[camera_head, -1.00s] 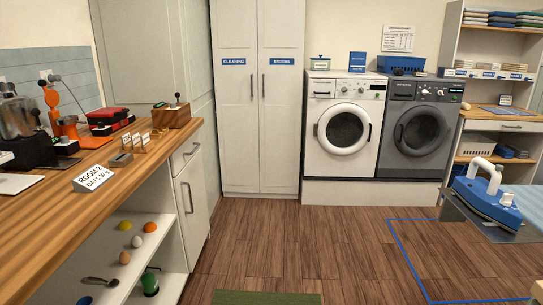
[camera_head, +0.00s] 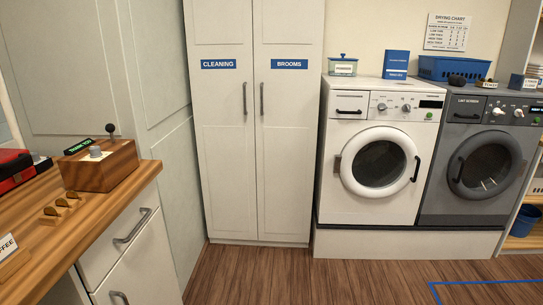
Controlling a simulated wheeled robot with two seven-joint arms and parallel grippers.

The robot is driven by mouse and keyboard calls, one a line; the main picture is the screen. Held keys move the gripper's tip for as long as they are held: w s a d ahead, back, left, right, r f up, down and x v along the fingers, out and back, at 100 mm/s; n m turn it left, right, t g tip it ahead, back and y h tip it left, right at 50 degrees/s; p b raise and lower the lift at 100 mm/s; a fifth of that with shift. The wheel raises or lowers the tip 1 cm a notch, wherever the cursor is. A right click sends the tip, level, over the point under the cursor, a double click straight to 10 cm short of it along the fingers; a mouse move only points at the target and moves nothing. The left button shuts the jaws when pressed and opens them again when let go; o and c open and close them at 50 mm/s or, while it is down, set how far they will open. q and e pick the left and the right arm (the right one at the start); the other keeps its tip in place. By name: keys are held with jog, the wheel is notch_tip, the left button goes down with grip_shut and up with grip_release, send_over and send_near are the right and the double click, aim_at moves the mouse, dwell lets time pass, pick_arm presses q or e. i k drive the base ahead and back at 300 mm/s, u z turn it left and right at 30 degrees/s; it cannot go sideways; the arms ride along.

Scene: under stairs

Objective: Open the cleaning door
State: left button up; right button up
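The cleaning door (camera_head: 224,140) is the left door of a tall white cabinet, with a blue "CLEANING" label (camera_head: 224,64). Its dark vertical handle (camera_head: 245,98) is on its right edge, by the middle seam. The door is shut. The brooms door (camera_head: 287,140) beside it is also shut and has its own handle (camera_head: 262,98) and blue label. Neither of my grippers shows in the head view.
A wooden counter (camera_head: 95,215) with a wooden box (camera_head: 98,165) and drawers stands at the left. A white washing machine (camera_head: 375,160) and a grey machine (camera_head: 480,165) stand right of the cabinet. The floor (camera_head: 260,275) before the cabinet is clear.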

aim_at(219, 40)
jog(key=i, duration=3)
jog(key=u, duration=0.75)
